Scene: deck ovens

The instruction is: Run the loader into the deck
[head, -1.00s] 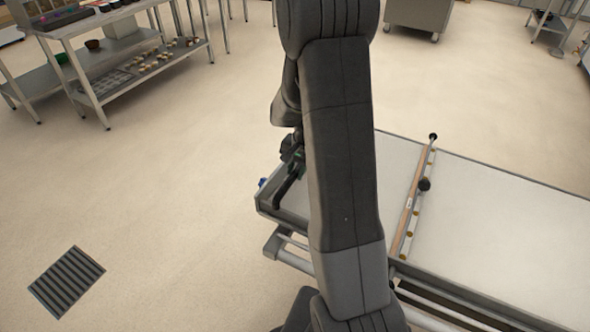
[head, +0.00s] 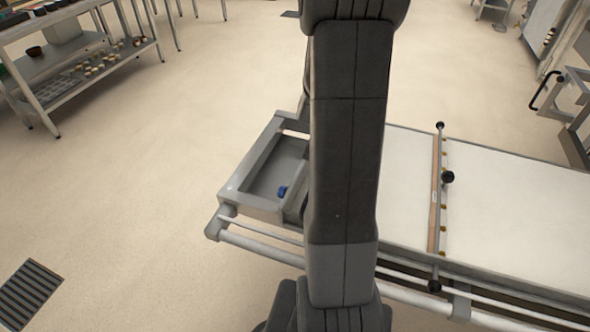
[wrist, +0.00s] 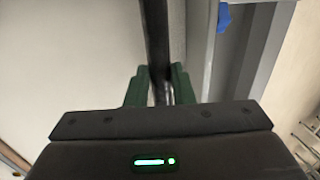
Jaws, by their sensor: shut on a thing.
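The loader (head: 500,210) is a long, low table with a white belt and grey metal frame, running from the middle to the right edge in the head view. A crossbar (head: 437,190) with a wooden strip and dark knobs lies across its belt. Its left end is an open grey tray-like frame (head: 235,195). In the wrist view my gripper (wrist: 157,80), with green fingers, is shut on a dark bar (wrist: 156,35), apparently the loader's handle. In the head view my arm hides the gripper and the bar. No deck opening is clearly visible.
A steel frame with a black handle (head: 545,92) stands at the right edge. A steel shelf table (head: 85,70) with small items is at upper left. A floor grate (head: 28,293) lies at lower left. The floor left of and behind the loader is clear.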

